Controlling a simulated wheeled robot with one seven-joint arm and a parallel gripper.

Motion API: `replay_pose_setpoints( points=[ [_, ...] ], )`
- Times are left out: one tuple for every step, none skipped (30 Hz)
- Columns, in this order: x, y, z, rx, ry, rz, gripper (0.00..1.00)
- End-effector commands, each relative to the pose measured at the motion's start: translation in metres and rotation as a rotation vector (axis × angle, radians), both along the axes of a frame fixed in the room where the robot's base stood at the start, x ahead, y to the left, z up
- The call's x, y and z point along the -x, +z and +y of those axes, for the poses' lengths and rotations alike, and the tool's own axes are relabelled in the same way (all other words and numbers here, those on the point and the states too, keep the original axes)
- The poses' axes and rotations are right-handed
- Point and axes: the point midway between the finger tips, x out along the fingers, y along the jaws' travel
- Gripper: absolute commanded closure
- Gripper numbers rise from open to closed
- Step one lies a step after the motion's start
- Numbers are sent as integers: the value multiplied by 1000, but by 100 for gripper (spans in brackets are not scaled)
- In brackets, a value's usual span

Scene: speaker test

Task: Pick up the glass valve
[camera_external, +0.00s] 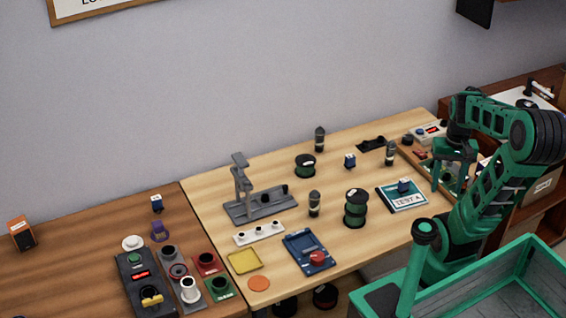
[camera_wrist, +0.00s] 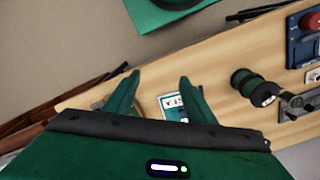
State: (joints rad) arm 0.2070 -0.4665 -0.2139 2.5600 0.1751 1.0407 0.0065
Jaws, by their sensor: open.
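Three small dark, upright cylinders with pale bands look like glass valves in the external view. One stands at the back of the light table (camera_external: 320,139), one near its right end (camera_external: 390,153), and one near the middle (camera_external: 314,204). I cannot tell which one is meant. My gripper (camera_external: 447,187) is open and empty, pointing down by the right end of the table, right of the nearest valve. In the wrist view my spread green fingers (camera_wrist: 160,78) frame part of a white and teal card (camera_wrist: 172,102). I make out no valve clearly there.
A card with a blue-capped block (camera_external: 404,186) lies left of my gripper. A green crate (camera_external: 480,285) stands in front.

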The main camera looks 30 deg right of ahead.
Motion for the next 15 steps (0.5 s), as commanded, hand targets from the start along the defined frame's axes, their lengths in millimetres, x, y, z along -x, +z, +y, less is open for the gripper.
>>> replay_pose_setpoints(
  points=[
    [0, 0, 0, 0, 0, 0, 50],
    [0, 0, 0, 0, 0, 0, 50],
    [0, 0, 0, 0, 1, 0, 50],
    [6, 3, 0, 0, 5, -5, 50],
    [10, 5, 1, 1, 12, -9, 50],
    [9, 6, 1, 3, 25, -5, 50],
    [7, 6, 1, 4, 41, 0, 50],
    [5, 7, 2, 6, 62, 9, 50],
    [-1, 7, 3, 9, 97, 21, 50],
    [-5, 7, 4, 12, 129, 35, 50],
    [-10, 8, 6, 16, 164, 48, 50],
    [-17, 9, 8, 22, 214, 66, 50],
    [-22, 9, 10, 26, 254, 80, 50],
    [-28, 10, 12, 32, 296, 94, 50],
    [-35, 10, 16, 39, 350, 115, 50]
  ],
)
